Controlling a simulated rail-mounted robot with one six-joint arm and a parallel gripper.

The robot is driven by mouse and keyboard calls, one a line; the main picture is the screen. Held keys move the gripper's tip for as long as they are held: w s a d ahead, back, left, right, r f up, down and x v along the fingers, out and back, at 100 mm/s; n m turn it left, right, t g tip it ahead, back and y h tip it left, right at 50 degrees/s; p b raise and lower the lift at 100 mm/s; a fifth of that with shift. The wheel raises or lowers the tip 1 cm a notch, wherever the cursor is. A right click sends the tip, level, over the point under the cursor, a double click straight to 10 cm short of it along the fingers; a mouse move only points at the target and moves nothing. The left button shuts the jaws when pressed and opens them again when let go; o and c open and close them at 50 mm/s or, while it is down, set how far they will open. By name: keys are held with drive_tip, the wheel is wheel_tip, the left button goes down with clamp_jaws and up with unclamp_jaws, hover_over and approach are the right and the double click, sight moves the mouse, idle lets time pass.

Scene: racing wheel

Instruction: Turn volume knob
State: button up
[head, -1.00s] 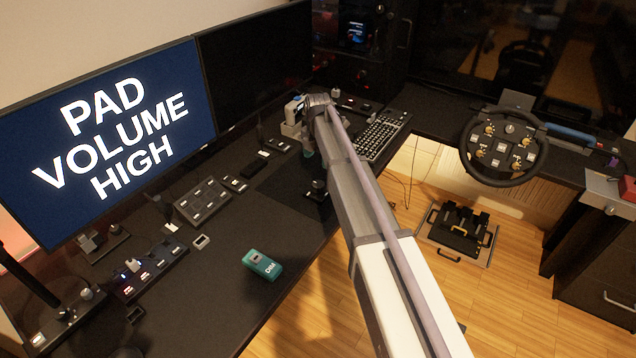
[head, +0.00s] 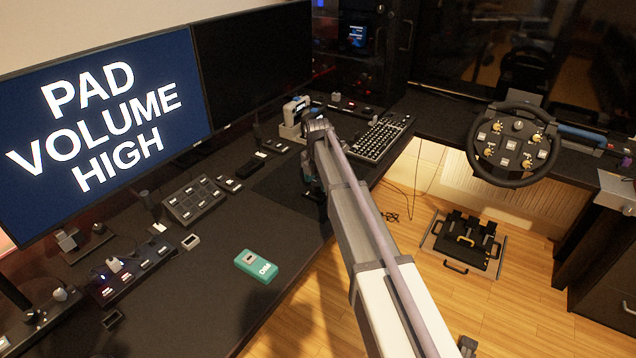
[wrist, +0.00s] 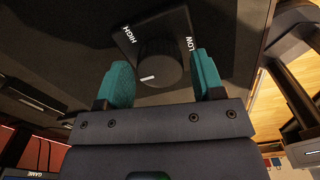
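In the wrist view, a round black volume knob (wrist: 160,64) with a white pointer line sits on a dark plate (wrist: 128,42) marked HIGH on the left and LOW on the right. The pointer line is on the near, lower-left side of the knob. My gripper (wrist: 163,78) is open, its two teal fingertips on either side of the knob with visible gaps. Whether either finger touches it I cannot tell. In the head view, my arm mostly hides the gripper and knob. A monitor (head: 100,118) there reads PAD VOLUME HIGH.
The dark desk (head: 215,290) holds a button box (head: 193,200), a teal case (head: 256,265) and a keyboard (head: 376,138). A second monitor (head: 252,60) is dark. The steering wheel (head: 513,145) stands at the right. Open wooden floor lies beyond the desk edge.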

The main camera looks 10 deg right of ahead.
drive_tip(key=c, duration=0.7)
